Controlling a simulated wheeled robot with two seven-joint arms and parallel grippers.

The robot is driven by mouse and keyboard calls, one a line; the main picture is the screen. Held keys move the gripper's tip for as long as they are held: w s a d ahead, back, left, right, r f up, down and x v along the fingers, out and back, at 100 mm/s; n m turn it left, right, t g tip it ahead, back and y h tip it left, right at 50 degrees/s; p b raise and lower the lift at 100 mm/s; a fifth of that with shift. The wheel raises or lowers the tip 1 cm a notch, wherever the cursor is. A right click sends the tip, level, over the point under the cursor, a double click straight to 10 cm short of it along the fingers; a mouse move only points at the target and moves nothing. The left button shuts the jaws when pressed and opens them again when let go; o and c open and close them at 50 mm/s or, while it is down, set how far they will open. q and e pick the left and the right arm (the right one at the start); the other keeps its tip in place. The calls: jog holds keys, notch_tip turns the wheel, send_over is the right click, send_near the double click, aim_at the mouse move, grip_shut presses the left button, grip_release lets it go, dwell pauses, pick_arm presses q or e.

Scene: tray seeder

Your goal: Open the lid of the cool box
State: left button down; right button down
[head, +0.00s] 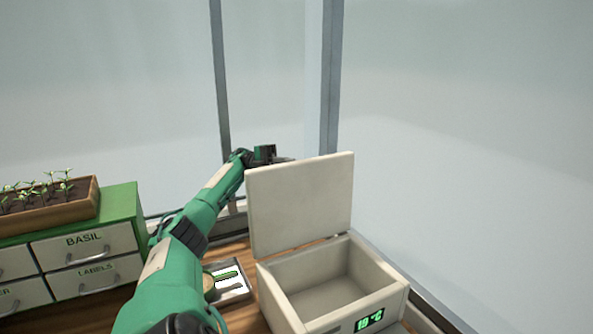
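The cool box (390,298) stands at the lower right, a cream box with a green lit display on its front. Its lid (300,203) is open and stands nearly upright at the rear left of the box. The inside of the box shows and looks empty. My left arm reaches from the lower left to behind the lid's upper left corner. My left gripper (277,159) is there, close to the lid's top edge. The lid partly hides it, so I cannot tell whether it touches the lid or how its fingers stand. My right gripper is out of view.
A green cabinet (124,206) with drawers marked BASIL and LABELS stands at the left. A wooden planter (60,212) of seedlings sits on top. A small tray (236,294) lies on the wooden bench between my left arm and the box. Glass panes and posts rise behind.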

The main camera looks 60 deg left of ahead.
pick_arm(q)
jog(key=shift+w+a+f, duration=0.1)
jog(key=shift+a+f, duration=0.1)
jog(key=shift+a, duration=0.2)
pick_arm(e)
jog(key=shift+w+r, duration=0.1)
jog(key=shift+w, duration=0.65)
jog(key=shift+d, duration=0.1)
pick_arm(q)
jog(key=c, duration=1.5)
grip_release()
jog(key=shift+w, duration=0.1)
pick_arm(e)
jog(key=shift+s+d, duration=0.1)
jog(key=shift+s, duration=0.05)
pick_arm(q)
jog(key=shift+r, duration=0.1)
